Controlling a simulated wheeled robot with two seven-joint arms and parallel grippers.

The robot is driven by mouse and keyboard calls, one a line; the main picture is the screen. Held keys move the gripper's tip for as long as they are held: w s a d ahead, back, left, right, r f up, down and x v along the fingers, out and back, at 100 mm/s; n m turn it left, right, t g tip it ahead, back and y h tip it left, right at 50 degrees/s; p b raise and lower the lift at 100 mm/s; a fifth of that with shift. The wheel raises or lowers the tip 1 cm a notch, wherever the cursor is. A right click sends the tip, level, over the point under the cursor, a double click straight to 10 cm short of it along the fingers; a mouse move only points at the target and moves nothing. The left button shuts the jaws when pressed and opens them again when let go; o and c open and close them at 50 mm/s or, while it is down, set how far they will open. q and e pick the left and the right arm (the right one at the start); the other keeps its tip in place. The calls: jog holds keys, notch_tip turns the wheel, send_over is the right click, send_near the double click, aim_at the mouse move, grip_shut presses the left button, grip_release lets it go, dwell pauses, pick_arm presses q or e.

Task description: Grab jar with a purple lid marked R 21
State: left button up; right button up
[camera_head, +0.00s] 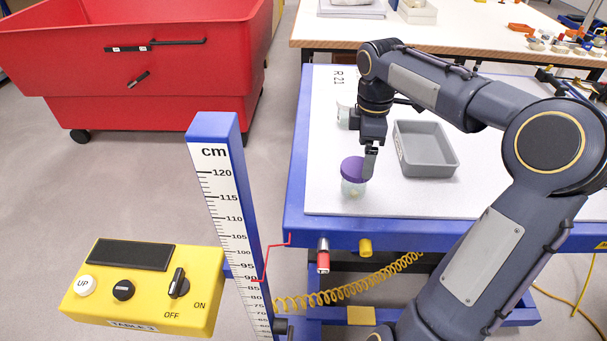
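A clear jar with a purple lid (352,168) stands upright near the front left of the white tabletop (400,198). My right gripper (370,160) points down at the right side of the lid, overlapping its edge in the picture. One finger shows; I cannot tell whether it touches the jar or whether the fingers are open or shut. The black marking R 21 (338,76) is on the white surface at the back left, not visibly on the jar. A second, pale jar (344,113) stands behind, partly hidden by my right arm. My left gripper is not in view.
A grey tray (432,163) sits just right of the purple-lidded jar. The table has a raised blue edge (297,150). A blue cm ruler post (215,127) and yellow control box (150,285) stand at front left. A red bin (130,60) is at back left.

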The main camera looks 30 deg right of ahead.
aim_at(357, 167)
jog(key=shift+w+f, duration=0.2)
jog(key=shift+w, duration=0.3)
jog(key=shift+a+f, duration=0.15)
jog(key=shift+f, duration=0.2)
jog(key=f, duration=0.6)
jog(key=shift+a+f, duration=0.2)
jog(key=shift+f, duration=0.2)
jog(key=shift+c, duration=0.4)
jog(key=c, duration=1)
jog(key=shift+r, duration=0.1)
jog(key=shift+c, duration=0.2)
